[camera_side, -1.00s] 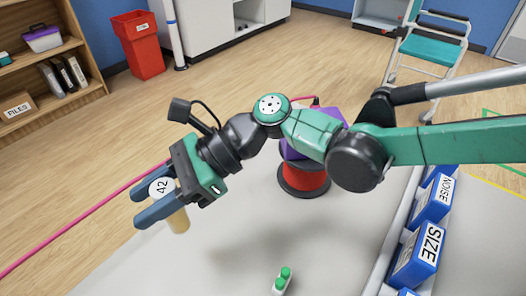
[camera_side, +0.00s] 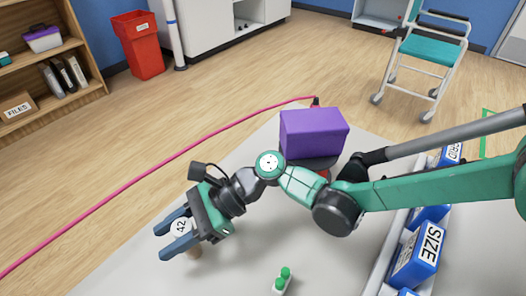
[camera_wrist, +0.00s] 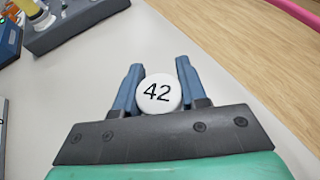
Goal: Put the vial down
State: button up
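The vial has a white round cap marked 42 (camera_side: 181,227) and a tan body (camera_side: 194,251) showing below the fingers. In the wrist view its cap (camera_wrist: 158,93) sits between the two blue fingers, which press close on both sides. My gripper (camera_side: 178,236) is shut on the vial and holds it upright or nearly so, low over the pale grey table (camera_side: 130,262). The fingers hide much of the vial's body, and I cannot tell whether its base touches the table.
A purple box (camera_side: 313,132) sits on a round stand behind my arm. Blue boxes (camera_side: 420,255) line the right. A dark rack (camera_wrist: 75,22) shows top left in the wrist view. Table around the vial is clear.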

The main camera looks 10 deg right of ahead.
jog(key=o, duration=0.4)
jog(key=shift+o, duration=0.2)
jog(key=shift+d+r, duration=0.1)
jog(key=shift+r, duration=0.1)
jog(key=v, duration=1.1)
jog(key=shift+d+r, duration=0.2)
jog(key=shift+d, duration=0.15)
jog(key=shift+w, duration=0.15)
